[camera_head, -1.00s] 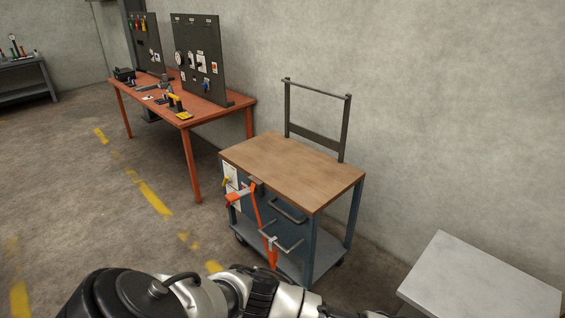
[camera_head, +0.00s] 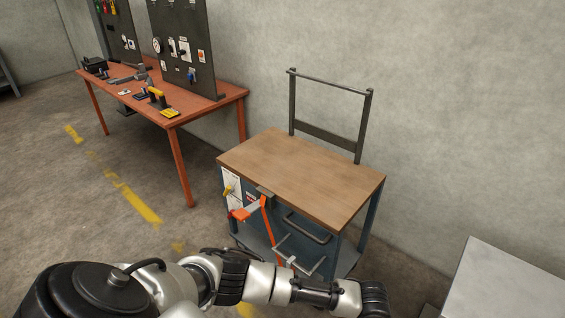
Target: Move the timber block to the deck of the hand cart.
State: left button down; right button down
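The hand cart stands ahead of me, with a blue frame, a bare wooden deck (camera_head: 300,175) and a dark upright push handle (camera_head: 331,132) at its far side. No timber block shows in this view. My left arm crosses the bottom of the picture in front of the cart, and its last visible part is a dark ribbed joint at the lower right. Neither of my grippers shows, so what they hold is hidden.
A red workbench (camera_head: 205,97) with tools and dark panels stands at the back left. A pale grey surface (camera_head: 505,285) lies at the lower right. A wall runs behind the cart.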

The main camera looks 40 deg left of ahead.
aim_at(294, 175)
jog(key=i+j, duration=0.1)
jog(key=j, duration=0.5)
jog(key=i+j, duration=0.1)
jog(key=j, duration=1.05)
jog(key=i+j, duration=0.15)
jog(key=j, duration=0.45)
jog(key=i+j, duration=0.1)
jog(key=j, duration=0.45)
jog(key=i+j, duration=0.15)
jog(key=i, duration=0.35)
jog(key=i+j, duration=0.2)
jog(key=i, duration=0.35)
